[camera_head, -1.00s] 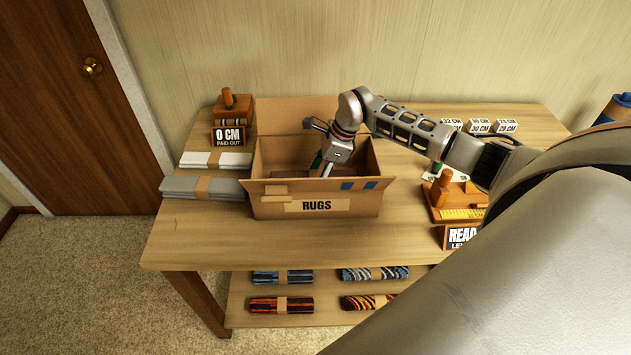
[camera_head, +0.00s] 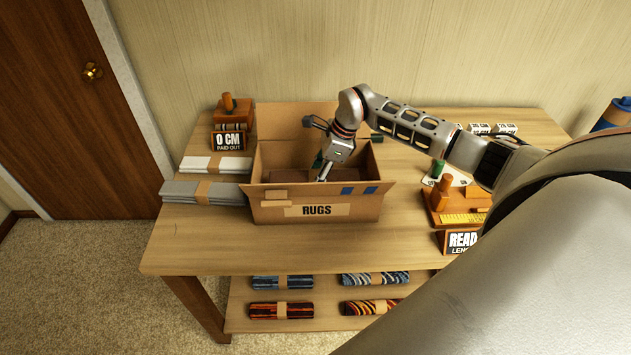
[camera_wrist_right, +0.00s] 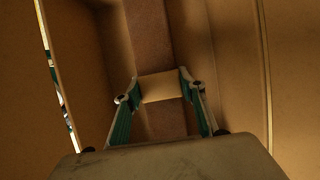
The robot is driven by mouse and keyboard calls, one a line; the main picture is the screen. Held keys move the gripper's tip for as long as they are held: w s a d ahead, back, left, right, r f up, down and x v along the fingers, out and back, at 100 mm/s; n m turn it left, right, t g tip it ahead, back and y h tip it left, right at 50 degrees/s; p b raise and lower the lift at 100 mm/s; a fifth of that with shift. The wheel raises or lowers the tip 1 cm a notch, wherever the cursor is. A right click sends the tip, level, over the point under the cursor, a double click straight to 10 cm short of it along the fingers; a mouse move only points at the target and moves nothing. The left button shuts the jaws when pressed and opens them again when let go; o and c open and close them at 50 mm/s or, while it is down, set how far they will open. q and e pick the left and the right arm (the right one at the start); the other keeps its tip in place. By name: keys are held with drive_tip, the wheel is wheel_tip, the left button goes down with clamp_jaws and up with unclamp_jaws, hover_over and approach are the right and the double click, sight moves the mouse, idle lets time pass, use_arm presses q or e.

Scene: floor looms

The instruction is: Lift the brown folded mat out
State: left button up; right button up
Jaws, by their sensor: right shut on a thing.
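The open cardboard box marked RUGS (camera_head: 268,211) stands on the table. The brown folded mat (camera_head: 290,174) shows as a dark strip inside it, partly hidden by the front wall. My right gripper (camera_head: 322,174) reaches down into the box. In the right wrist view, the brown mat (camera_wrist_right: 150,30) has a tan band around it, and the fingers of the gripper (camera_wrist_right: 160,86) are closed on its two sides at the band. I cannot tell whether the mat is clear of the box floor. My left gripper is not in view.
Grey folded mats (camera_head: 203,191) and a white one (camera_head: 215,164) lie left of the box. The table front is clear; rolled rugs lie on the lower shelf.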

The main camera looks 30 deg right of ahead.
sight(315, 176)
wheel_tip(315, 176, up, 18)
idle(0.3)
drive_tip(key=shift+r, duration=0.1)
idle(0.3)
